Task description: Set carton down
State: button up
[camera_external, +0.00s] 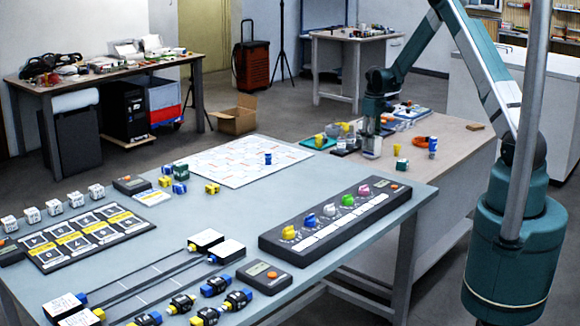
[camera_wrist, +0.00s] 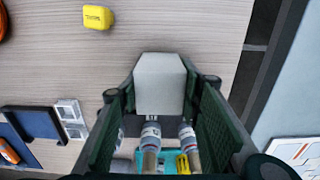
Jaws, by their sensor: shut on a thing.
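In the wrist view, a plain pale grey carton (camera_wrist: 160,84) sits between the two dark green fingers of my gripper (camera_wrist: 161,92). The fingers are shut on its sides. Its flat top faces the camera. In the external view, my gripper (camera_external: 371,140) points down over the wooden table at the back right.
A yellow block (camera_wrist: 98,17) lies at upper left and a blue tray (camera_wrist: 35,122) at left. Bare wood (camera_wrist: 60,65) lies between. The table edge is at right.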

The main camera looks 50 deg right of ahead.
jog(key=shift+f, duration=0.2)
jog(key=o, duration=0.9)
jog(key=shift+r, duration=0.2)
notch_tip(320, 180, up, 12)
jog(key=shift+r+p, duration=0.1)
jog(key=shift+p, duration=0.45)
dwell(0.4)
